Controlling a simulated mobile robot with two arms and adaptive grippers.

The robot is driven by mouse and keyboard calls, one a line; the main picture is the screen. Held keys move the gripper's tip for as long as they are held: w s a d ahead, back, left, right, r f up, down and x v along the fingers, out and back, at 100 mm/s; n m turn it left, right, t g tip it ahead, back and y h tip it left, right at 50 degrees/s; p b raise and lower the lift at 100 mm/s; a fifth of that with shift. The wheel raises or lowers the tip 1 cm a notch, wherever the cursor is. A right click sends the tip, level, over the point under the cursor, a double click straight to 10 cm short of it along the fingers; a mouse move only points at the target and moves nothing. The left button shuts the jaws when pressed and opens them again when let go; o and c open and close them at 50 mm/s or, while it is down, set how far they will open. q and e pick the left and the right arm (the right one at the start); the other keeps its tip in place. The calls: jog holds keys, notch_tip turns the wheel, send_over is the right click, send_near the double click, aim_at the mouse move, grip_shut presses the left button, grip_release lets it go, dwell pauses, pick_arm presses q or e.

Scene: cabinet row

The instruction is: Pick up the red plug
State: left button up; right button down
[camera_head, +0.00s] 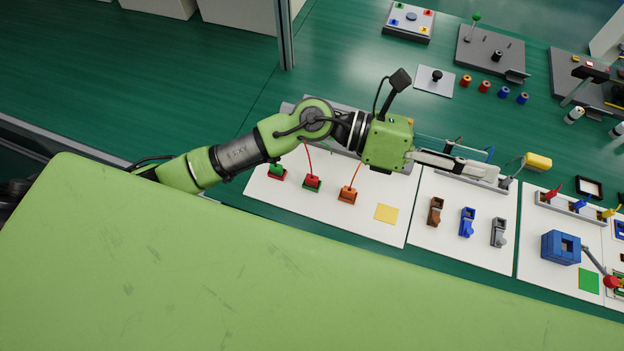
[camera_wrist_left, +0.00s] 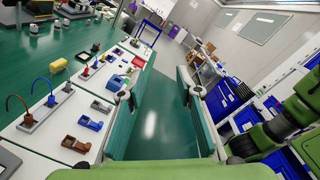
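A red plug (camera_head: 313,181) with a thin red wire sits on a green base on the white board, between a green plug (camera_head: 277,170) and an orange plug (camera_head: 348,193). My left arm passes over the back of this board. My left gripper (camera_head: 496,173) is well to the right of the red plug, over the neighbouring board. In the left wrist view the fingers of my left gripper (camera_wrist_left: 160,93) are apart with nothing between them. I cannot make out the red plug in that view. My right gripper is not in view.
Brown (camera_head: 435,211), blue (camera_head: 467,222) and grey (camera_head: 498,232) sockets stand on the board below my left gripper. A yellow square (camera_head: 386,213) lies right of the orange plug. A blue block (camera_head: 561,247) stands further right. Green table is bare at the upper left.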

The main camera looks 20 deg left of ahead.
pick_arm(q)
notch_tip(320, 180, down, 7)
jog(key=s+a+m+g+y, duration=0.1)
jog(key=a+m+g+y, duration=0.1)
jog(key=m+y, duration=0.15)
jog(key=m+t+y, duration=0.1)
jog(key=m+y, duration=0.4)
jog(key=y, duration=0.9)
send_over(312, 177)
notch_tip(312, 177, down, 14)
jog(key=shift+n, duration=0.25)
jog(key=f+b, duration=0.2)
jog(key=f, duration=0.2)
jog(key=f+b, duration=0.2)
jog(key=f, duration=0.1)
jog(key=shift+w+d+f, duration=0.15)
jog(key=shift+d+f, duration=0.05)
jog(key=shift+f, duration=0.2)
jog(key=f, duration=0.1)
jog(key=f+b, duration=0.1)
jog(key=f, duration=0.1)
jog(key=f+b, duration=0.1)
jog(key=shift+s+a+f, duration=0.2)
jog(key=shift+s+f, duration=0.05)
jog(key=shift+f, duration=0.05)
jog(key=shift+f+b, duration=0.35)
jog(key=shift+f, duration=0.05)
jog(key=shift+w, duration=0.1)
jog(key=shift+r, duration=0.1)
jog(key=shift+c, duration=0.4)
